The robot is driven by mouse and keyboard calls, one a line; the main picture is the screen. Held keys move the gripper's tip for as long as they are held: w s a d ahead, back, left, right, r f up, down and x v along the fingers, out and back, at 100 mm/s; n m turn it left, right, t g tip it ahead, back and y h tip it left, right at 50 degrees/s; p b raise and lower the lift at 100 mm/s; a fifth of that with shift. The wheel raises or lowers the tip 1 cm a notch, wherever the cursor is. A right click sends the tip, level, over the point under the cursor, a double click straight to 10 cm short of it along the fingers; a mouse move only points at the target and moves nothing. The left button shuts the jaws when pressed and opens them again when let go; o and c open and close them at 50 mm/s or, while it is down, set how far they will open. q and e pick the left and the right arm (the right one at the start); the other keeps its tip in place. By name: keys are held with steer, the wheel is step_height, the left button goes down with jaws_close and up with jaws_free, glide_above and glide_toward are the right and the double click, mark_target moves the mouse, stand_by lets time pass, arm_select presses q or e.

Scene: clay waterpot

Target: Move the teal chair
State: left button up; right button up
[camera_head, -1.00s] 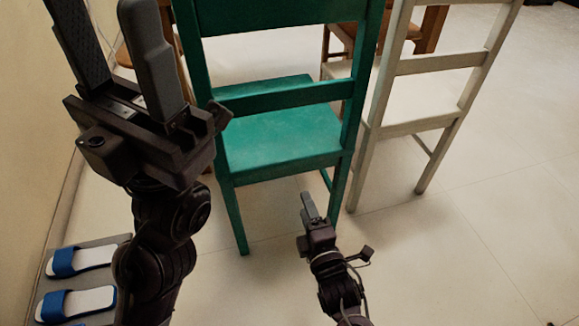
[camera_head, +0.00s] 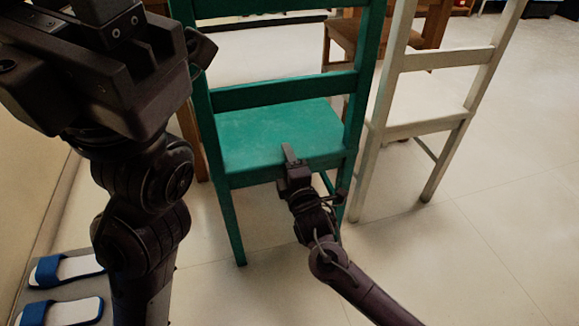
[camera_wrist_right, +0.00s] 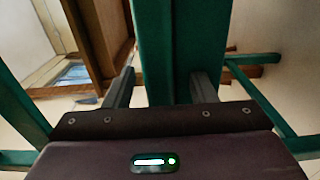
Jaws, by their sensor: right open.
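The teal chair (camera_head: 278,134) stands upright in the middle of the head view, its back towards me and its seat beyond. My right gripper (camera_head: 288,153) is open at the rear edge of the seat, below the lower back rail. In the right wrist view a broad teal part of the chair (camera_wrist_right: 178,45) shows in the gap between the two fingers of the right gripper (camera_wrist_right: 163,80); I cannot tell whether they touch it. My left gripper (camera_head: 105,55) is raised at the upper left, close to the camera, with its fingertips out of frame.
A cream chair (camera_head: 438,120) stands close on the right of the teal one. Wooden furniture (camera_head: 415,30) is behind them. Blue-strapped slippers (camera_head: 65,268) lie at the lower left by the wall. The floor (camera_head: 500,230) at right is clear.

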jaws_close()
stand_by(0.3)
steer(key=shift+f, duration=0.1)
stand_by(1.0)
